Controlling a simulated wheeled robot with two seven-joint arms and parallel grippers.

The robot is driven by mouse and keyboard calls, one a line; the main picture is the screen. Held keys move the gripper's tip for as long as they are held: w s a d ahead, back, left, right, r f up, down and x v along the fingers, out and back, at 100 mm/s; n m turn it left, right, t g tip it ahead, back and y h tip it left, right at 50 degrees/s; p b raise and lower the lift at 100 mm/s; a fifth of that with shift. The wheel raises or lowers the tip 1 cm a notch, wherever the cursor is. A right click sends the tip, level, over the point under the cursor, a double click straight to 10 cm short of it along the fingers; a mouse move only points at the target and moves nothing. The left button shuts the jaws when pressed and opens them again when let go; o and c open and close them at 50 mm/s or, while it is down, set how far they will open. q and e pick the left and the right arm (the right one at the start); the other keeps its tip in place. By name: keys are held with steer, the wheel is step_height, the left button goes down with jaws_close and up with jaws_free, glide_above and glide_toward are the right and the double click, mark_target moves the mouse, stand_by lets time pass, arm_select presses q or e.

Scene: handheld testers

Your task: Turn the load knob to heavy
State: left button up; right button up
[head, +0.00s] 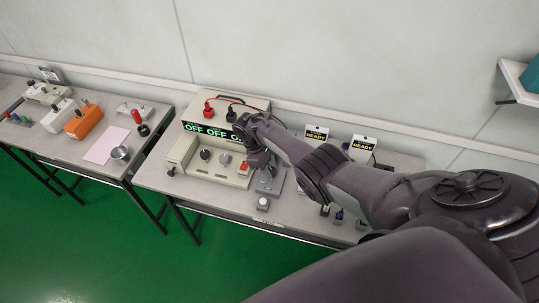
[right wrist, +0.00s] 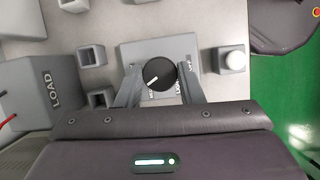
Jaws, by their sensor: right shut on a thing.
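The load knob (right wrist: 163,75) is a round black dial with a white pointer line, on a grey plate (right wrist: 186,50). Its pointer slants toward the lower left in the right wrist view. Small dark lettering on the plate is partly hidden by the fingers and too small to read surely. My right gripper (right wrist: 160,92) has one finger on each side of the knob and is shut on it. In the head view my right gripper (head: 262,162) reaches down over the grey plate (head: 272,184), hiding the knob. My left gripper is not in view.
A grey block marked LOAD (right wrist: 42,88) stands left of the plate, with small square sockets (right wrist: 92,55) between. A white round button (right wrist: 233,60) is on the right. In the head view, a cream tester (head: 212,160) shows green OFF displays. Another table stands left.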

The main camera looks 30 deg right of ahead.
steer(key=m+y, duration=0.1)
steer(key=m, duration=0.2)
steer(key=m+y+b, duration=0.1)
steer(key=m, duration=0.1)
steer(key=shift+d+m+g, duration=0.1)
steer(key=shift+m+g, duration=0.3)
stand_by(0.4)
steer(key=o, duration=1)
steer(key=shift+w, duration=0.1)
steer(key=p+v, duration=0.1)
steer(key=v, duration=0.6)
steer(key=shift+r+p, duration=0.35)
steer(key=shift+w+d+f, duration=0.1)
steer(key=shift+d, duration=0.05)
